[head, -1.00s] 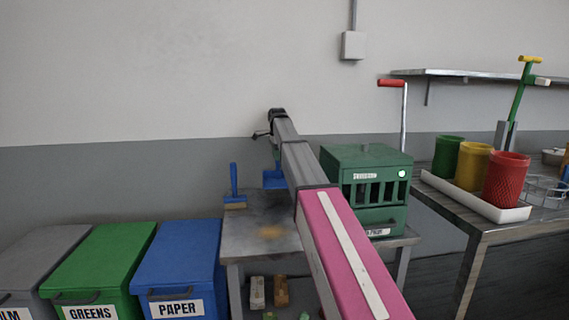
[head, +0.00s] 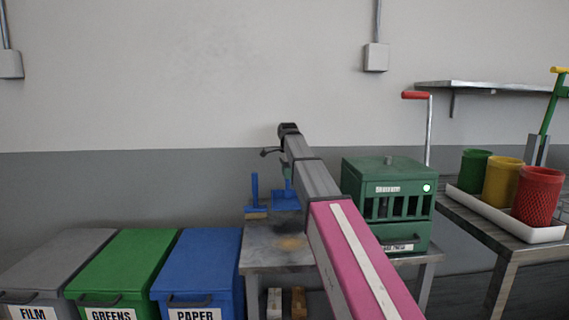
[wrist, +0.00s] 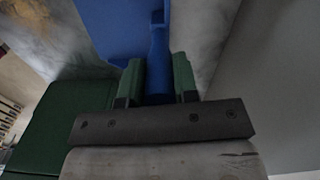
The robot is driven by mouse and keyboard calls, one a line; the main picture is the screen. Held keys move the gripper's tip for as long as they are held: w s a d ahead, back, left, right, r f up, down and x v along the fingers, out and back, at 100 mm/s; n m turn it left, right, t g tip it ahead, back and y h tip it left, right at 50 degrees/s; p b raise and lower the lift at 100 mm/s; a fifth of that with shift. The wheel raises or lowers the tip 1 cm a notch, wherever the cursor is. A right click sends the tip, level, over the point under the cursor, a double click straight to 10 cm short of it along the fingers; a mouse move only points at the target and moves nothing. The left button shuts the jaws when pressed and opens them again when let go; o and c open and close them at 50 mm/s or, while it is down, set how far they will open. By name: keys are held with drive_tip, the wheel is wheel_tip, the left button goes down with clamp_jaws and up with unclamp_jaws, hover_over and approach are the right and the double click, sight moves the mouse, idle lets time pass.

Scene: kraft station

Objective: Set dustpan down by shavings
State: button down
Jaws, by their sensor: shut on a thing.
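The blue dustpan (head: 286,200) is at the back of the small metal table, beyond the shavings; I cannot tell if it touches the tabletop. In the wrist view, my gripper (wrist: 158,80) has its green fingers shut on the dustpan's blue handle (wrist: 158,55), with the pan (wrist: 115,25) beyond it. The shavings (head: 291,243) are a small brownish patch on the tabletop, in front of the dustpan. In the head view my arm hides much of the gripper.
A blue brush (head: 255,195) stands upright left of the dustpan. A green slotted box (head: 388,205) takes the table's right side. Grey, green and blue bins (head: 200,262) stand left. Red, yellow and green cups (head: 540,193) stand on the right bench. The tabletop (head: 262,262) around the shavings is clear.

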drive_tip(key=s+f, duration=0.2)
drive_tip(key=shift+s+d, duration=0.3)
drive_tip(key=shift+s, duration=0.05)
drive_tip(key=shift+w+f, duration=0.1)
drive_tip(key=shift+f, duration=1.75)
drive_tip(key=c, duration=0.8)
unclamp_jaws()
